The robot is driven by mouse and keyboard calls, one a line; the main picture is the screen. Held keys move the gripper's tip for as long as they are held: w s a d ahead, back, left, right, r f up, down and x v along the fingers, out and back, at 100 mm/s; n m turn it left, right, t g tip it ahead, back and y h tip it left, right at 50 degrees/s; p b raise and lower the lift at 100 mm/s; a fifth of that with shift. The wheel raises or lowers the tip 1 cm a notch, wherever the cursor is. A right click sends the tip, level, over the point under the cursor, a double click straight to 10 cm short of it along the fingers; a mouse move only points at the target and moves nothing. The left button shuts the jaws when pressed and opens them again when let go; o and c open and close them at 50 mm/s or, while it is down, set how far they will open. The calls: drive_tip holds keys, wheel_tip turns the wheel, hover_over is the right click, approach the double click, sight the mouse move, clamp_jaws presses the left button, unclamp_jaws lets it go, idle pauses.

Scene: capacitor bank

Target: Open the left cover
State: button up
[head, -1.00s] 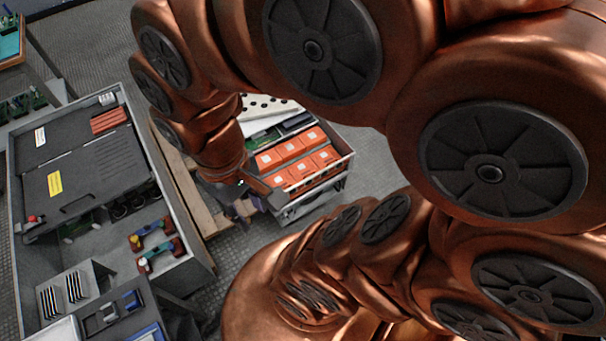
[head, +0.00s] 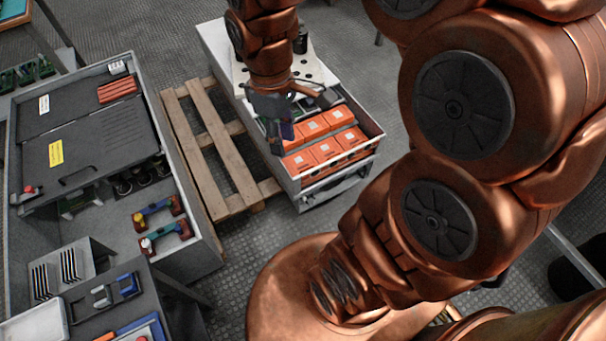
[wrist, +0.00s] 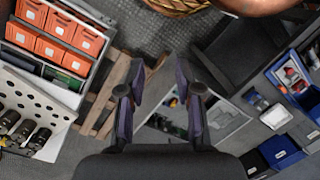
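I cannot tell which is the left one. My gripper (wrist: 158,72) is open and empty in the wrist view, its two fingers apart. In the head view my gripper (head: 285,125) is above the crate of orange boxes, away from the covers. A dark panel (wrist: 240,45), probably a cover, shows right of the fingers.
A wooden pallet (head: 222,150) lies between the cabinet and a pale crate (head: 345,180) with several orange boxes (head: 325,152). Red and blue handled parts (head: 160,235) sit in the cabinet's open bay. A tool tray (head: 105,300) stands in front. Floor beyond the pallet is clear.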

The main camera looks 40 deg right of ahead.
drive_tip(key=w+d+f+n+b, duration=0.3)
drive_tip(key=w+f+b, duration=0.3)
drive_tip(key=f, duration=0.3)
drive_tip(key=w+d+f+n+b, duration=0.3)
drive_tip(key=w+f+b, duration=0.35)
drive_tip(key=f, duration=0.35)
drive_tip(key=n+b, duration=0.4)
drive_tip(key=b, duration=0.8)
hover_over(303, 165)
drive_tip(key=s+a, duration=0.1)
drive_tip(key=a, duration=0.1)
wheel_tip(303, 165, down, 20)
drive_tip(key=f, duration=0.1)
drive_tip(key=f+b, duration=0.1)
drive_tip(key=f, duration=0.1)
drive_tip(key=s+f+b, duration=0.1)
drive_tip(key=f, duration=0.1)
drive_tip(key=f+b, duration=0.1)
drive_tip(key=f, duration=0.1)
drive_tip(key=shift+s+f, duration=0.35)
drive_tip(key=shift+s, duration=0.05)
clamp_jaws()
